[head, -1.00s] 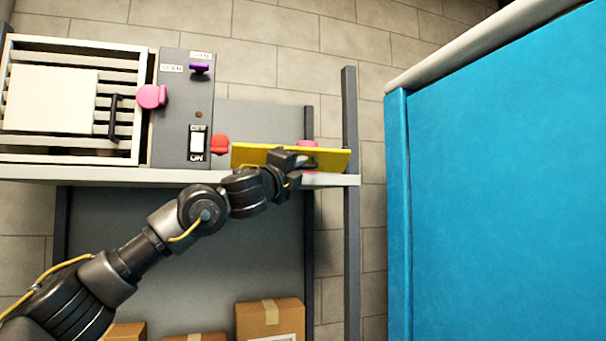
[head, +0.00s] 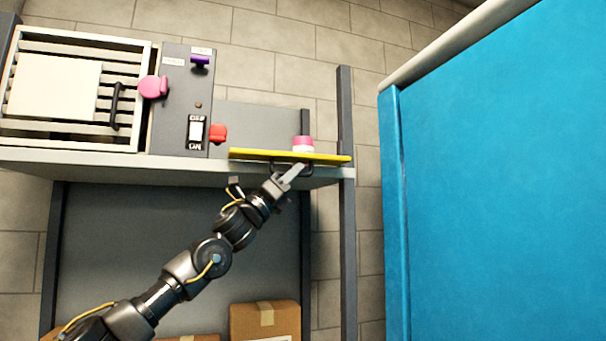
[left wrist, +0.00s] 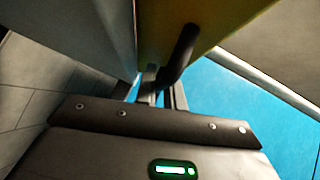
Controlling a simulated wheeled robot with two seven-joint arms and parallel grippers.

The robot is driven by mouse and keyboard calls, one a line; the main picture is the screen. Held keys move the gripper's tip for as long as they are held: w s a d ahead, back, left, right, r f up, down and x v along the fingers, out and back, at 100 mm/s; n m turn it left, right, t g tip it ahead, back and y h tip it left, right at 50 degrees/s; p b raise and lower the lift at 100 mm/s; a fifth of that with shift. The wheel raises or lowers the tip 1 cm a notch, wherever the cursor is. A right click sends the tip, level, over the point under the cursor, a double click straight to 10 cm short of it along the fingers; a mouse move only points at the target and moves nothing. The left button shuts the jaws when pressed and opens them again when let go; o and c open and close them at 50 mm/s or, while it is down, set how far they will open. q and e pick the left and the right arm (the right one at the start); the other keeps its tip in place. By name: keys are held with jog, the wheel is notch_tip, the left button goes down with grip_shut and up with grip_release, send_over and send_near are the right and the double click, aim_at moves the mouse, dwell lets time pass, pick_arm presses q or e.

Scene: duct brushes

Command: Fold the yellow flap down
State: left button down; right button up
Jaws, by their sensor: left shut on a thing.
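The yellow flap (head: 250,155) lies along the front edge of the shelf at its right end and shows as a thin, nearly edge-on strip in the head view. A dark handle (head: 275,169) projects below it. My left gripper (head: 290,178) is just under the flap, shut on the handle. In the left wrist view, the flap's yellow face (left wrist: 190,20) is at the top and the dark handle (left wrist: 181,55) runs down to the jaws. The handle partly hides the fingers. My right gripper is not in view.
A pink-and-white item (head: 303,144) stands behind the flap. A grey switch box (head: 180,120) with a red knob (head: 217,133) and a slatted unit (head: 130,50) are to the left. A large blue panel (head: 490,180) fills the right. Cardboard boxes (head: 265,321) lie below.

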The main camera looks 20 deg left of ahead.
pick_arm(q)
jog(key=shift+w+f+m+g+h, duration=0.15)
jog(key=shift+f+m+g+h, duration=0.1)
jog(key=shift+m+g+h, duration=0.6)
jog(key=c, duration=1.5)
grip_release()
jog(key=shift+r, duration=0.1)
jog(key=shift+s+a+f+b, duration=0.2)
jog(key=shift+f+b, duration=0.15)
jog(key=shift+f, duration=0.05)
jog(key=b+v, duration=0.5)
jog(key=v, duration=0.5)
